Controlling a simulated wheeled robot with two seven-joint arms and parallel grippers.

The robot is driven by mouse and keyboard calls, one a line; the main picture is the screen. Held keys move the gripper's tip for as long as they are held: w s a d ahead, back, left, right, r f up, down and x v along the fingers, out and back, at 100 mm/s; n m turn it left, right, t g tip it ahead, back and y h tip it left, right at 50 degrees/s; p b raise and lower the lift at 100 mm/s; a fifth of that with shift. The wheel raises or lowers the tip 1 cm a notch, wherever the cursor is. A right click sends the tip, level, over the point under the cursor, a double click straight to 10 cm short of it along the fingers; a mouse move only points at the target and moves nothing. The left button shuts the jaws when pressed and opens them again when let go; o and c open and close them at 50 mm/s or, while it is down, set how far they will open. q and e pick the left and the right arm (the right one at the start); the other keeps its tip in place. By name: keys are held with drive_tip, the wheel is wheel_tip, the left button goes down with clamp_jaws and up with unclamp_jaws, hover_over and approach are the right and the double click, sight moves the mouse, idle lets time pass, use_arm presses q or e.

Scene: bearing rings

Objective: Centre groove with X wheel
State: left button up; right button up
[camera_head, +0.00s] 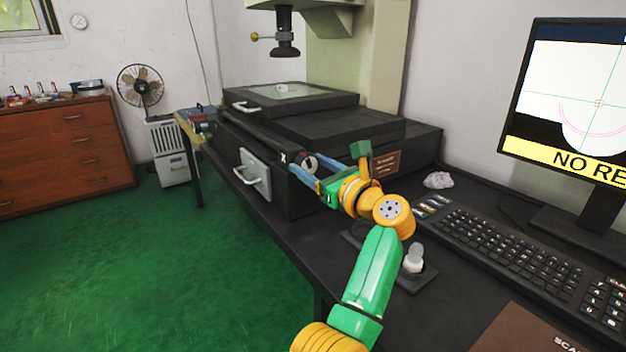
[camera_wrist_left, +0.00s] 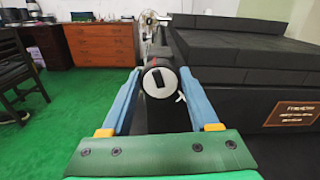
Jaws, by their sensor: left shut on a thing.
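The X wheel (camera_head: 310,162) is a dark knob with a pale face, beside a white X mark on the front of the black measuring stage (camera_head: 345,128). My left gripper (camera_head: 305,168) has its blue fingers shut on the wheel. In the left wrist view the wheel's round face (camera_wrist_left: 158,81), with a dark bar across it, sits between the fingertips (camera_wrist_left: 161,74). The monitor (camera_head: 570,95) shows a green crosshair near a magenta arc at a white shape's edge, above a yellow band reading "NO RE", cut off at the right. The groove itself cannot be made out on the stage. My right gripper is out of view.
A white handle plate (camera_head: 255,173) is on the stage front, left of the wheel. The green floor at left is clear.

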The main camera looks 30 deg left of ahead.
use_arm(q)
drive_tip(key=shift+f+n+b, duration=0.15)
drive_tip(key=shift+n+b, duration=0.7)
drive_tip(key=shift+n, duration=0.55)
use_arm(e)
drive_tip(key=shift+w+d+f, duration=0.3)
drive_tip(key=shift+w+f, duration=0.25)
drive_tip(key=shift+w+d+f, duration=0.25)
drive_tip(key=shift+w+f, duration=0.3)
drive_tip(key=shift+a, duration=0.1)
